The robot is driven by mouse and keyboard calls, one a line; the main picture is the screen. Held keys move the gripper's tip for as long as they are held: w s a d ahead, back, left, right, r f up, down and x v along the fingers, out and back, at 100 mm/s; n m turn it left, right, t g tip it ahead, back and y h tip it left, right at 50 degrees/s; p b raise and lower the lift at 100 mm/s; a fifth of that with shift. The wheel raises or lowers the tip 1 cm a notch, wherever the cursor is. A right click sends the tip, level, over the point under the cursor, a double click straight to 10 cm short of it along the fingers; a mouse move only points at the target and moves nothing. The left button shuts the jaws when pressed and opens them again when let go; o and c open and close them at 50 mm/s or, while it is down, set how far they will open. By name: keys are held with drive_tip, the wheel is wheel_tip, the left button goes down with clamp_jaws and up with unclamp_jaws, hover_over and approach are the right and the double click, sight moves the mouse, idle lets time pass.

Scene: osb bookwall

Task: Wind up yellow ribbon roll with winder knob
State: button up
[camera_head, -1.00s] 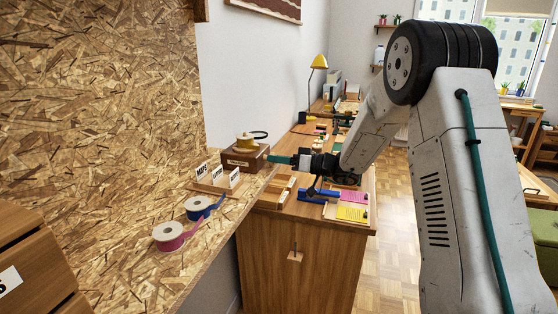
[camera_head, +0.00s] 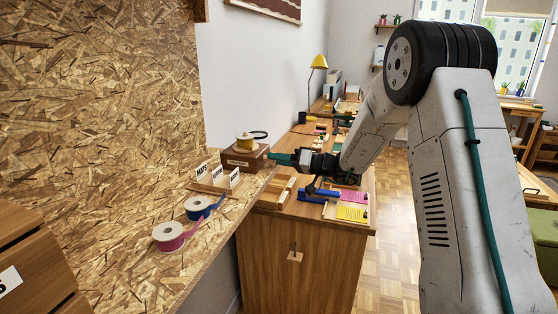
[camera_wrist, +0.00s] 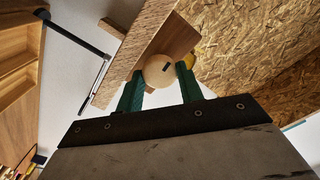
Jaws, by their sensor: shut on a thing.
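The yellow ribbon roll (camera_head: 245,142) sits on top of a brown wooden winder box (camera_head: 243,158) at the far end of the chipboard shelf. My gripper (camera_head: 273,158) is at the right side of this box. In the wrist view its green fingers (camera_wrist: 160,76) are shut on the round cream winder knob (camera_wrist: 159,70), one on each side. In that view a bit of the yellow roll (camera_wrist: 190,60) shows behind the right finger. The knob is hidden in the head view.
A blue ribbon roll (camera_head: 198,208) and a pink ribbon roll (camera_head: 168,235) stand nearer on the shelf (camera_head: 130,275). A rack with white label cards (camera_head: 217,175) is just before the box. A wooden desk (camera_head: 300,260) is below my gripper.

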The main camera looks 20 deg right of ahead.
drive_tip(key=o, duration=1)
drive_tip(key=s+d+n, duration=0.5)
drive_tip(key=d+n, duration=0.2)
drive_tip(key=s+a+r+m+g+h, duration=0.1)
drive_tip(key=s+a+g, duration=0.4)
drive_tip(key=s, duration=0.7)
drive_tip(key=s+a+r+m+g+h, duration=0.2)
drive_tip(key=s+a, duration=0.6)
drive_tip(key=s, duration=0.4)
wheel_tip(320, 180, up, 2)
drive_tip(key=g+h, duration=0.1)
drive_tip(key=g, duration=0.2)
drive_tip(key=shift+s+r+h, duration=0.15)
drive_tip(key=shift+s+h, duration=0.15)
drive_tip(key=shift+h, duration=0.1)
